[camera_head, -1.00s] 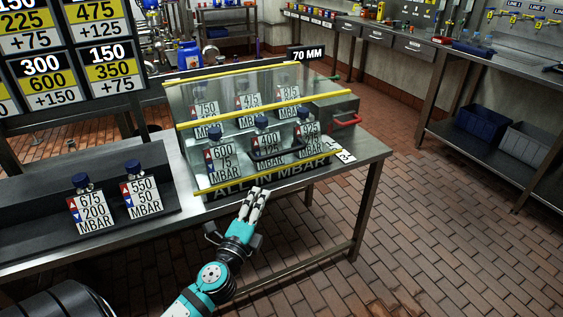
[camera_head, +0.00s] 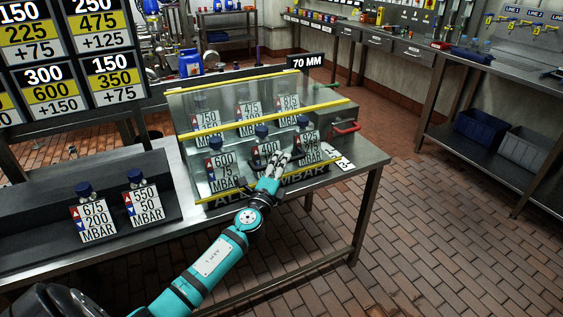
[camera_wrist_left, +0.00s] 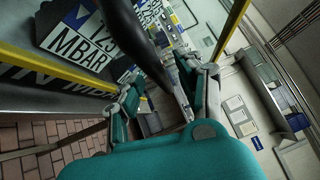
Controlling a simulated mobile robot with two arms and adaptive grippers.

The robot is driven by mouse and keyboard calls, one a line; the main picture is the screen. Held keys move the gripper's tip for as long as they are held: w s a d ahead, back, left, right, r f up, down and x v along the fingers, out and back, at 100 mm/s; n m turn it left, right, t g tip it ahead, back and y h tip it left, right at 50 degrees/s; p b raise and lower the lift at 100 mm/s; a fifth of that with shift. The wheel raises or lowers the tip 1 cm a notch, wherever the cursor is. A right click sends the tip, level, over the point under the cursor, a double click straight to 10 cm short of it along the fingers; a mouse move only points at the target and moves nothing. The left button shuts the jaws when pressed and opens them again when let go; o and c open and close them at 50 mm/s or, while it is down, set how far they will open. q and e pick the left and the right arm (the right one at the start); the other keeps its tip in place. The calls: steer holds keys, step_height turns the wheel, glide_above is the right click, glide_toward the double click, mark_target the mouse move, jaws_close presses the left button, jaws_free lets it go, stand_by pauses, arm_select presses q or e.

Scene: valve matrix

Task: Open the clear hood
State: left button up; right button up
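The clear hood (camera_head: 262,122) is a see-through box cover with yellow edge strips, lying closed over several labelled, blue-capped valves on the table. My left gripper (camera_head: 280,158) is at the hood's front face, over where its black handle was visible earlier. In the left wrist view, the dark handle bar (camera_wrist_left: 150,42) runs between the two fingers of the left gripper (camera_wrist_left: 160,98). The fingers look spread apart, with no clear grip on the bar. The gripper and hand hide most of the handle in the head view. My right gripper is not in view.
Two labelled valves (camera_head: 92,216) stand on a dark tray (camera_head: 40,212) at the left. A red handle (camera_head: 346,128) sticks out at the hood's right side. A "70 MM" sign (camera_head: 307,62) stands behind. The floor right of the table (camera_head: 362,170) is clear.

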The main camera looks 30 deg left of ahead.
arm_select(q)
steer(key=shift+w+a, duration=0.15)
steer(key=shift+w, duration=0.5)
jaws_close()
